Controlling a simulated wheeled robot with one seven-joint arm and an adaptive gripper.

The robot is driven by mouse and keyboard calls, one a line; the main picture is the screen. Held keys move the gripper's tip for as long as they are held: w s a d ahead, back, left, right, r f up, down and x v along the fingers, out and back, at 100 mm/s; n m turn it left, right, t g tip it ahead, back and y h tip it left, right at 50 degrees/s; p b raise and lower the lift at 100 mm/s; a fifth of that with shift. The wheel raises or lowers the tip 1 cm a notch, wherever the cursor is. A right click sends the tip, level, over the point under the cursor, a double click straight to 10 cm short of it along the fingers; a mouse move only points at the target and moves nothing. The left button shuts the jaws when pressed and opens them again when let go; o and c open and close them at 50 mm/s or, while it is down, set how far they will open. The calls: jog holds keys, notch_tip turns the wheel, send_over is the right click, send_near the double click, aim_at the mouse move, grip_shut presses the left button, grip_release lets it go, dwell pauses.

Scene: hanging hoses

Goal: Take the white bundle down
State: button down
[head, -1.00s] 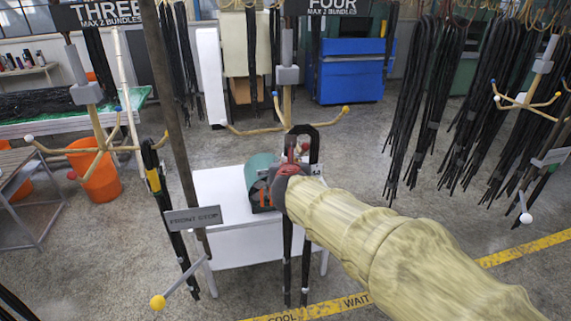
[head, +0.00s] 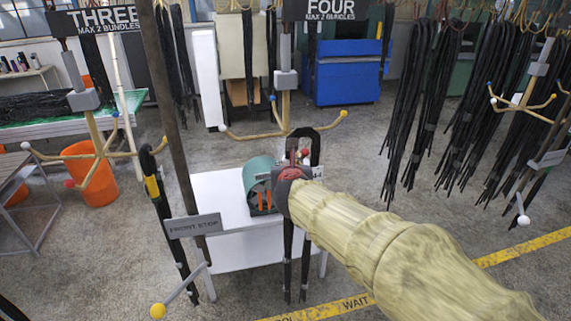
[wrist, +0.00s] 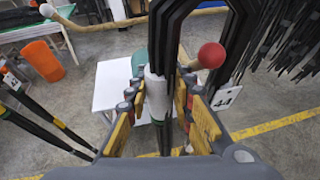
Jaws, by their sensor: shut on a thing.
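The white bundle is a black looped hose bundle with a white band (wrist: 157,97), seen in the wrist view. Its loop (head: 304,132) rises above my gripper in the head view, and its black ends (head: 288,262) hang below. My gripper (wrist: 161,88) is shut around the bundle at the white band, with yellow-padded fingers on both sides. In the head view my gripper (head: 291,180) is partly hidden by my pale arm. A red-tipped peg (wrist: 211,55) is close beside the bundle at right. I cannot tell whether the loop still bears on this peg.
A white table (head: 222,188) carrying a teal drum (head: 256,173) is behind the gripper. A bundle with a yellow band (head: 153,186) hangs at left near a grey sign (head: 193,227). A tagged black bundle (wrist: 238,45) is close at right.

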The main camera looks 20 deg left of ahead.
jog(key=s+d+b, duration=0.1)
jog(key=s+d, duration=0.5)
jog(key=s, duration=0.3)
jog(key=shift+s+r, duration=0.25)
jog(key=shift+s, duration=0.1)
dwell(0.8)
jog(key=shift+d, duration=0.1)
dwell(0.5)
